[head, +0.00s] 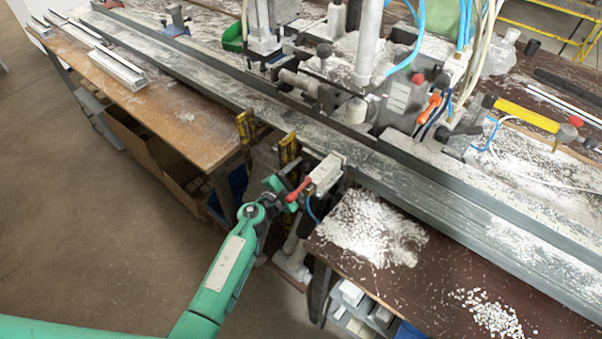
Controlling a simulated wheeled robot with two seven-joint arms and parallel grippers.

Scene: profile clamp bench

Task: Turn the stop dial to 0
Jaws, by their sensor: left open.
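My left arm comes in from the lower left, green with a pale panel. My left gripper (275,193) is at the front edge of the bench, beside a red lever (299,189) on a small light-grey block (325,172). Its jaws are small and partly hidden, and I see nothing held between them. I cannot tell whether it touches the lever. I cannot pick out the stop dial for certain, and no scale or 0 mark is readable. A dark round knob (325,50) sits on the clamp machine (400,98). My right gripper is not in view.
A long grey rail (430,193) crosses the bench diagonally. An orange-red handle (429,106) and a yellow bar (527,114) stand behind it. White chips (370,228) cover the brown bench top at the front right. Open floor lies at the left.

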